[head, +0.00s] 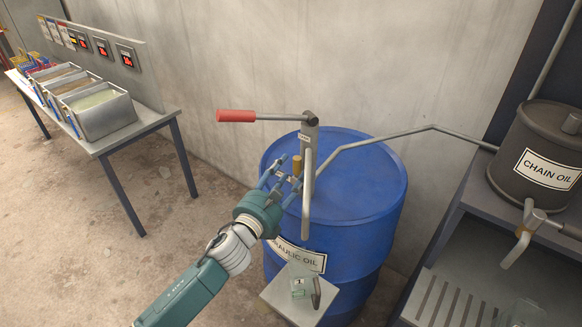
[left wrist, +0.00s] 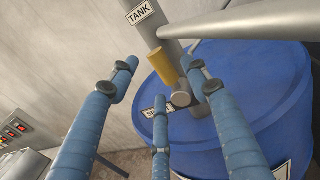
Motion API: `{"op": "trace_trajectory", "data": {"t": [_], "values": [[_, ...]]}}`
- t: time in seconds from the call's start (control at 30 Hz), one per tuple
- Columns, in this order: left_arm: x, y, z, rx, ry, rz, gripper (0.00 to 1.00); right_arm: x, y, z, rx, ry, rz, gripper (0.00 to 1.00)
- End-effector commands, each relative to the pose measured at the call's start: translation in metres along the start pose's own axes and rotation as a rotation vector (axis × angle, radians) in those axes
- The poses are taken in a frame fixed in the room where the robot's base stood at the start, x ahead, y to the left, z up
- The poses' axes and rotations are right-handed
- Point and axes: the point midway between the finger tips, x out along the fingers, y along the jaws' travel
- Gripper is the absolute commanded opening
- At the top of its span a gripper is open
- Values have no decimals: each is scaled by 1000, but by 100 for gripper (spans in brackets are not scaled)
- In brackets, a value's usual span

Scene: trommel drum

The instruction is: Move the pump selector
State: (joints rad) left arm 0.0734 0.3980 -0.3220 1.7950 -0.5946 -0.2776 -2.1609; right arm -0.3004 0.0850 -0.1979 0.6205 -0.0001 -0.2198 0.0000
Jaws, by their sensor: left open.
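The pump selector is a short brass-yellow handle (left wrist: 170,68) on a grey round pivot (left wrist: 181,99), mounted on the hand pump's post. In the left wrist view it points up toward the TANK label (left wrist: 141,13). A second label, partly hidden, lies left of the pivot. In the head view the selector (head: 297,164) shows small, beside my fingertips. My left gripper (head: 282,173) is open, its fingers spread just in front of the selector; no clear contact shows. The pump (head: 310,140), with a red-gripped crank (head: 236,116), stands on the blue hydraulic oil drum (head: 365,205).
A pipe (head: 400,132) runs from the pump to the chain oil tank (head: 540,150) at right. A table with metal bins (head: 105,120) stands at left. Floor between is clear.

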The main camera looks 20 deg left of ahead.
Motion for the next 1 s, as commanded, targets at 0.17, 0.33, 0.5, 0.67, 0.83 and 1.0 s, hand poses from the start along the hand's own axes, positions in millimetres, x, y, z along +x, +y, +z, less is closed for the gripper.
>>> {"op": "trace_trajectory", "data": {"t": [0.17,0.33,0.5,0.67,0.83,1.0], "values": [[16,0,0,-2,1,0,48,-3,0,-1,0,0,-1,40],[19,-1,-1,-2,1,-1,48,-3,-3,-1,1,1,-4,40],[18,0,-1,-2,1,-1,44,-3,-8,-2,2,2,-9,40],[18,0,-1,-2,1,-1,12,-3,-10,-2,1,2,-11,40],[18,0,-1,-1,1,-1,0,-3,-10,-2,1,2,-11,40],[21,0,0,-10,2,-1,0,-4,-8,-3,0,2,-9,40]]}}
